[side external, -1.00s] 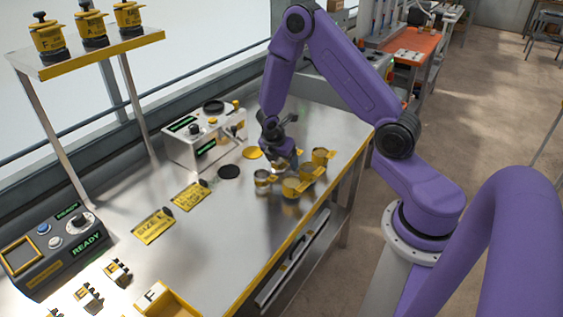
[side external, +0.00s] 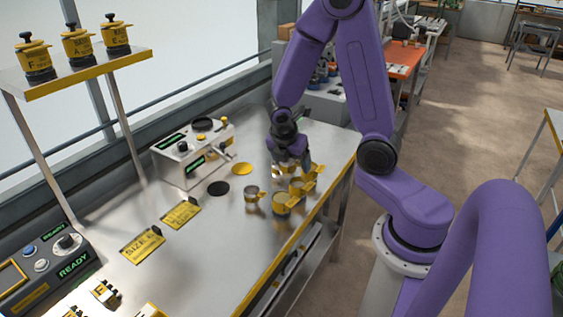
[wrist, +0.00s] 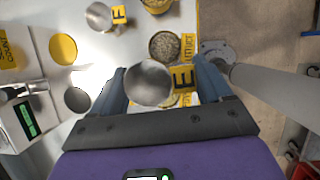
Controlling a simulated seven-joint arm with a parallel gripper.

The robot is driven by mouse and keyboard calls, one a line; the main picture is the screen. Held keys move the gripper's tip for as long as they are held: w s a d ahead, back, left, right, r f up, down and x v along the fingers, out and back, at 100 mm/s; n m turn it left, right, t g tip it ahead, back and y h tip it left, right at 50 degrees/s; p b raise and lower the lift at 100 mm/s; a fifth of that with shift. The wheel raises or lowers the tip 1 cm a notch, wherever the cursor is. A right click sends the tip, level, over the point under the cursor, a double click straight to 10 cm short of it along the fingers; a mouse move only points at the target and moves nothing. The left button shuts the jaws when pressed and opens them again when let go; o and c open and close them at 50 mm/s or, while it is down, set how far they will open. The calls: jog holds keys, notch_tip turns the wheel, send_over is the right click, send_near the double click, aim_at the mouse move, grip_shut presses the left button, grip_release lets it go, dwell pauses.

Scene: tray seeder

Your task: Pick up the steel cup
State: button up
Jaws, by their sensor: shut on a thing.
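A round steel cup (wrist: 148,82) with a yellow tag marked E (wrist: 182,80) sits between the fingers of my gripper (wrist: 165,78) in the wrist view. My gripper is shut on this cup. In the side view my gripper (side external: 290,160) is over the right part of the steel bench, and the held cup is mostly hidden below the fingers. I cannot tell how high it is above the bench. A second steel cup (wrist: 100,16), tagged F, stands apart from my gripper; it also shows in the side view (side external: 251,193).
Several yellow-handled containers (side external: 282,205) stand close by along the bench's front edge; one with grainy contents (wrist: 165,45) is beside the held cup. A white machine (side external: 190,155) with a lever is behind. A black disc (side external: 218,188) and yellow disc (side external: 242,168) lie on the bench.

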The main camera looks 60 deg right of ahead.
jog(key=shift+s+a+r, duration=0.25)
jog(key=shift+s+r, duration=0.1)
jog(key=shift+s, duration=0.4)
jog(key=shift+s+a+r, duration=0.2)
jog(key=shift+s+r, duration=0.15)
jog(key=shift+s, duration=0.35)
jog(key=shift+s+a+r, duration=0.25)
jog(key=shift+s+r, duration=0.1)
jog(key=shift+s, duration=0.4)
jog(key=shift+a, duration=0.1)
jog(key=w+a+n+t, duration=0.1)
jog(key=w+a+n, duration=0.4)
jog(key=w, duration=0.7)
jog(key=shift+m, duration=0.6)
jog(key=w+f, duration=0.2)
jog(key=w, duration=0.2)
jog(key=w+f, duration=0.3)
jog(key=w, duration=0.1)
jog(key=w+f, duration=0.3)
jog(key=w, duration=0.2)
jog(key=shift+d+f, duration=0.15)
jog(key=shift+w+f, duration=0.5)
jog(key=shift+f, duration=1.55)
jog(key=shift+f, duration=0.2)
